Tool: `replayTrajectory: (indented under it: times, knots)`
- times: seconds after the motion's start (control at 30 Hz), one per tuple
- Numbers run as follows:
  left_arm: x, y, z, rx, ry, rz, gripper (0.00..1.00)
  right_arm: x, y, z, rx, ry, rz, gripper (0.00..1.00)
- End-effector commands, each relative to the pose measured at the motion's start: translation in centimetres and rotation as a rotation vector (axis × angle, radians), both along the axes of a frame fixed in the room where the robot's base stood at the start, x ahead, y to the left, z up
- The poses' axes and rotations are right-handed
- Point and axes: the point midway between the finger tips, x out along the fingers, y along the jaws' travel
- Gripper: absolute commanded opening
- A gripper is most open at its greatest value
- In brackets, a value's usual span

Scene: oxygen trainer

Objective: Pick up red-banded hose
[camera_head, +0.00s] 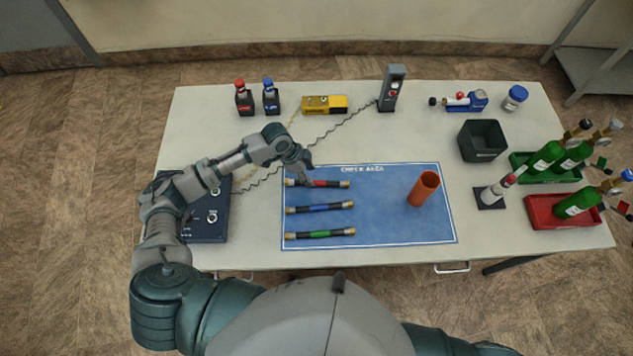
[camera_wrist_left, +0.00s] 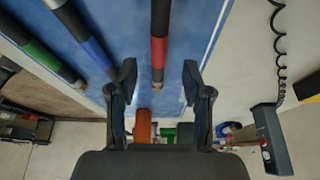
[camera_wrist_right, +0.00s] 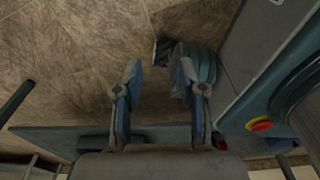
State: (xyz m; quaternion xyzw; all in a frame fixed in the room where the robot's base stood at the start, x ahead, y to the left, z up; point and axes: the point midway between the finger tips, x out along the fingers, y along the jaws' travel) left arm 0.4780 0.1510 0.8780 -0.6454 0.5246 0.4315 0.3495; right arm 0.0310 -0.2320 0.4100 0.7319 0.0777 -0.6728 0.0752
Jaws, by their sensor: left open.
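The red-banded hose (camera_head: 324,184) is black with a red band and brass ends. It lies at the top left of the blue check-area mat (camera_head: 390,225). In the left wrist view the red-banded hose (camera_wrist_left: 159,45) runs down between the finger lines of my open left gripper (camera_wrist_left: 158,85). My left gripper (camera_head: 306,178) is over the hose's left part in the head view, apparently not gripping it. My right gripper (camera_wrist_right: 155,85) is open and empty over the floor, away from the table top.
Blue-banded (camera_head: 322,207) and green-banded (camera_head: 322,233) hoses lie below the red one. A grey post device (camera_head: 391,88) with a coiled cord and a yellow meter (camera_head: 325,104) stand behind. Mat centre is clear.

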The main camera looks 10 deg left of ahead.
Motion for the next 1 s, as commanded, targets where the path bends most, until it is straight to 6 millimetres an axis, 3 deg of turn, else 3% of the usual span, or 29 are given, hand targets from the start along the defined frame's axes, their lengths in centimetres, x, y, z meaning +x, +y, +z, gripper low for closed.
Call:
replayTrajectory:
  times: [0.33, 0.6, 0.63, 0.8, 0.83, 1.0]
  knots:
    - [0.4, -1.5, -4.3, -0.004, 0.003, 0.001, 0.50, -0.1, -2.2, 0.2, -0.026, 0.000, -0.001, 0.40]
    - [0.5, -1.7, -4.8, -0.002, 0.000, 0.001, 0.50, -0.4, -1.4, 0.2, -0.016, 0.006, -0.003, 0.40]
    - [0.5, -1.8, -4.8, -0.002, 0.000, 0.001, 0.47, -0.4, -1.1, 0.1, -0.013, 0.005, -0.004, 0.40]
    - [0.5, -1.9, -4.8, 0.000, 0.000, 0.000, 0.05, -0.4, 0.1, 0.1, 0.000, 0.006, -0.003, 0.40]
    - [0.5, -1.9, -4.8, 0.000, 0.000, 0.000, 0.00, -0.4, 0.1, 0.1, 0.001, 0.006, -0.003, 0.40]
    - [0.5, -1.9, -4.7, -0.001, 0.000, 0.000, 0.00, -0.4, -0.5, 0.1, -0.005, 0.006, 0.000, 0.40]
